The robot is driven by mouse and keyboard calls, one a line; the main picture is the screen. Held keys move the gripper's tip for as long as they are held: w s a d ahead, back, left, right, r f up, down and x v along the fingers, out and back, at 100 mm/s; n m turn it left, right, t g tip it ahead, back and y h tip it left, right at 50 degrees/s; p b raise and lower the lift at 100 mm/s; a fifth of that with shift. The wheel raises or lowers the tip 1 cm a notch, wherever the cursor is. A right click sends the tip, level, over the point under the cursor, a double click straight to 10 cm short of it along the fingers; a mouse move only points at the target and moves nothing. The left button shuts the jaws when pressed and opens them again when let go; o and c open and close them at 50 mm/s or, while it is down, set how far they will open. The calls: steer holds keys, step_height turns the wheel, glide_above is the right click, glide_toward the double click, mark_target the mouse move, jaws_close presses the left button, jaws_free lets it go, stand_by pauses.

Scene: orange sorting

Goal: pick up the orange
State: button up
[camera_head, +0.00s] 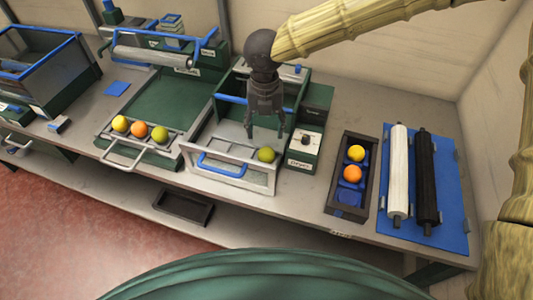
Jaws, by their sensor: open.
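An orange ball-shaped fruit (352,174) sits in the narrow dark tray (331,197) on the right, in front of a yellow fruit (356,153). Another orange fruit (139,130) sits in the front rack of the green-bedded station at left, between a yellow fruit (120,123) and a yellow-green fruit (160,134). My gripper (265,134) points down with its fingers apart and nothing between them. It hangs over the middle open-topped machine, just above and behind a yellow-green fruit (267,154) at that machine's front. I cannot tell its exact height.
The middle machine has a front frame with a blue handle (221,168). A green box with a dial (304,143) stands right of it. A blue mat (451,228) holds a white roller (398,175) and a black roller (427,180). Bare bench (302,202) lies before the dark tray.

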mark_target(267, 150)
steer(key=shift+w+f, duration=0.25)
steer(key=shift+f, duration=0.35)
steer(key=shift+s+f+p, duration=0.1)
steer(key=shift+f+p, duration=0.4)
steer(key=shift+f, duration=2.2)
steer(key=shift+d+f+p, duration=0.2)
steer(key=shift+f+p, duration=0.65)
steer(key=shift+f, duration=1.6)
steer(key=c, duration=0.8)
